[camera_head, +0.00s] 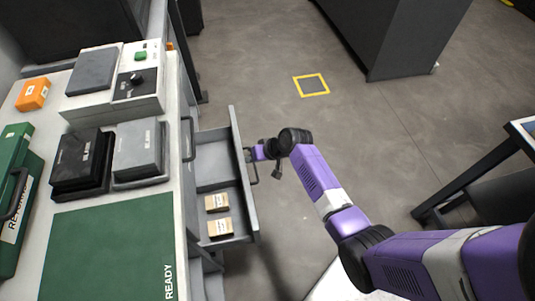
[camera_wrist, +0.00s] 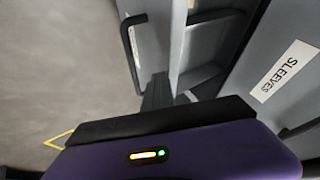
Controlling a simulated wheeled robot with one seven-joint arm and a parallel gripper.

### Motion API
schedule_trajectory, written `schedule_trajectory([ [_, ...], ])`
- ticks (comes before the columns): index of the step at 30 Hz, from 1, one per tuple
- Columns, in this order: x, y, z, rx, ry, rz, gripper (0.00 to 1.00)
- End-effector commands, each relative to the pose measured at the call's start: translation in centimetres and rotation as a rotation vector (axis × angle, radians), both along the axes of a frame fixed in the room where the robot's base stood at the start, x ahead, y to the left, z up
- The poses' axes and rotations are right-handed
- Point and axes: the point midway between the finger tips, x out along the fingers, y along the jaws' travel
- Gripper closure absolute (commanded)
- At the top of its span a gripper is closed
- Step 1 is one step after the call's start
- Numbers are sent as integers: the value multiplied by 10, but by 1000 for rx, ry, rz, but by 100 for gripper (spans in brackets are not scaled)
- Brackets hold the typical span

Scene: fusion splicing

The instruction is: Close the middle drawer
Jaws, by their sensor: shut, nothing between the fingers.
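A grey drawer (camera_head: 241,170) stands pulled out from the cabinet, below a handle on the cabinet's front. Two small tan boxes, one (camera_head: 217,202) behind the other (camera_head: 219,227), lie inside it. In the wrist view, the drawer front (camera_wrist: 152,30) carries a dark bar handle (camera_wrist: 132,55) and a partly hidden label. My gripper (camera_head: 249,154) is shut and empty at the outer side of the drawer front, close beside the handle. Its dark fingers also show in the wrist view (camera_wrist: 157,92), near the drawer front; I cannot tell if they touch.
The cabinet top (camera_head: 130,200) holds a green mat (camera_head: 105,245), dark and grey boxes, an orange box (camera_head: 33,94) and a green case (camera_head: 15,170). A panel labelled SLEEVES (camera_wrist: 285,72) shows at right in the wrist view. The floor right of the drawer is open, with a yellow square (camera_head: 311,85).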

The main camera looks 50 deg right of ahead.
Motion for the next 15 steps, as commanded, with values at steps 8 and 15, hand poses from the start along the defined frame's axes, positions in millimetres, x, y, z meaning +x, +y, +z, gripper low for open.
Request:
schedule_trajectory([
  [8,41,61,0,-2,-1,9,100],
  [15,64,96,-1,0,-1,4,100],
])
